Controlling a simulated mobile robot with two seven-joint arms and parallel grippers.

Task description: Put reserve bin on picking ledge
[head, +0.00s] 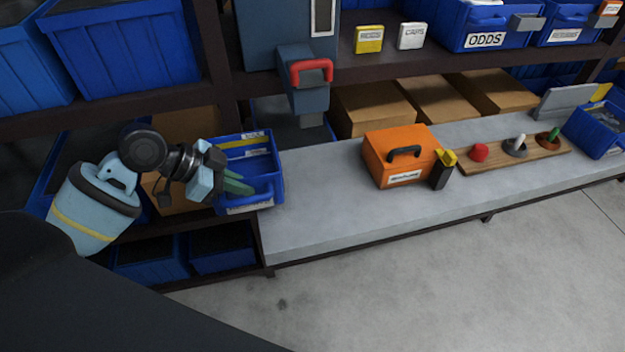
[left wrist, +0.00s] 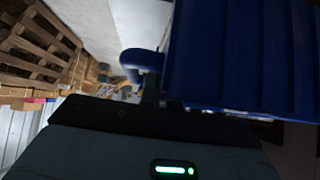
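A blue open bin (head: 264,180) with white labels, whose print is too small to read, is at the left end of the grey picking ledge (head: 330,215). I take it for the reserve bin. My left gripper (head: 238,184) reaches it from the left, its green fingers at the bin's near left side. In the left wrist view the bin's blue wall (left wrist: 240,55) fills the upper right, and a blue curved part (left wrist: 138,60) meets a green finger (left wrist: 150,88). The gripper looks shut on the bin; the contact is partly hidden. I cannot tell whether the bin rests on the ledge. My right gripper is out of view.
An orange case (head: 400,155) stands mid-ledge with a small black-and-yellow holder (head: 441,172) beside it. A wooden board (head: 515,153) with several knobs and another blue bin (head: 598,132) are farther right. The ledge between the left bin and the case is clear. A grey red-handled box (head: 303,85) overhangs behind.

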